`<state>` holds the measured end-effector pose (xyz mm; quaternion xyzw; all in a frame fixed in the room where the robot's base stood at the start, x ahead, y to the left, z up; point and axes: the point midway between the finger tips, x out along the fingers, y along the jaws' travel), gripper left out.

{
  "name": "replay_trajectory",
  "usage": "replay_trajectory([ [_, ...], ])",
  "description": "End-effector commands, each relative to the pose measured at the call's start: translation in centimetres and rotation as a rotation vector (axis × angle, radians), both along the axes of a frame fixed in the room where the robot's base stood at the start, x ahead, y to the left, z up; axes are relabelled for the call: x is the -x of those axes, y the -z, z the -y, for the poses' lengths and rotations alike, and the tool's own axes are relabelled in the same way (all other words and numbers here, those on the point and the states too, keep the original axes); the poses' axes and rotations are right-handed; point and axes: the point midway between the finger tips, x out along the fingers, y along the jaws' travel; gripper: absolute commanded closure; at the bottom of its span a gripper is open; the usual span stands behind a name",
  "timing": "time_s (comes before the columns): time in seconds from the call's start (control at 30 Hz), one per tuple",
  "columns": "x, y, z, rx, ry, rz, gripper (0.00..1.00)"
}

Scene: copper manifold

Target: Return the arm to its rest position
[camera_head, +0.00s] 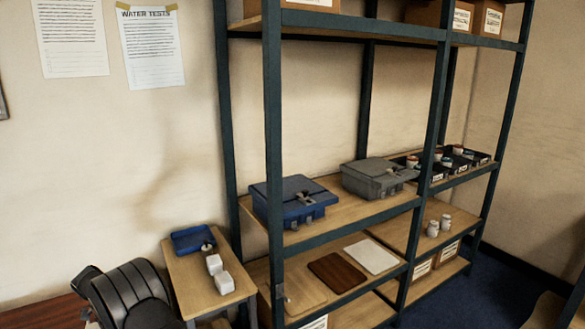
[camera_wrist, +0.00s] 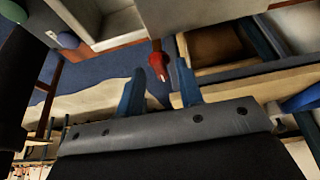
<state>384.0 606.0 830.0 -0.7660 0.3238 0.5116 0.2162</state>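My gripper (camera_wrist: 160,88) shows in the wrist view, with two blue fingers standing apart. It is open, and nothing is held between the fingers. A small red thing with a pale tip (camera_wrist: 157,66) shows beyond the gap, apart from both fingers. I cannot tell what it is. The gripper does not show in the head view, so its place relative to the shelves cannot be told there.
A dark metal rack (camera_head: 273,130) bears a blue case (camera_head: 290,208) and a grey case (camera_head: 372,180). A small wooden table (camera_head: 196,287) with a blue tray (camera_head: 193,240) and white blocks (camera_head: 223,283) stands left of it. Blue floor (camera_head: 500,290) shows at right.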

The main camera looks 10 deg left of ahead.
Motion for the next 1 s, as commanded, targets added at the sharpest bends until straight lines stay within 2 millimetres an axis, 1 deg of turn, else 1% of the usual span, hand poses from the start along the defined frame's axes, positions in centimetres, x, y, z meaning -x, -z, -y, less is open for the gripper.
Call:
replay_trajectory([
  [0.03,-0.1,0.41,0.2,0.0,-0.026,0.0,0.66],
  [0.6,0.18,0.24,0.63,0.001,-0.619,-0.001,0.66],
  [1.0,0.16,0.23,0.9,-0.001,-0.965,0.0,0.66],
])
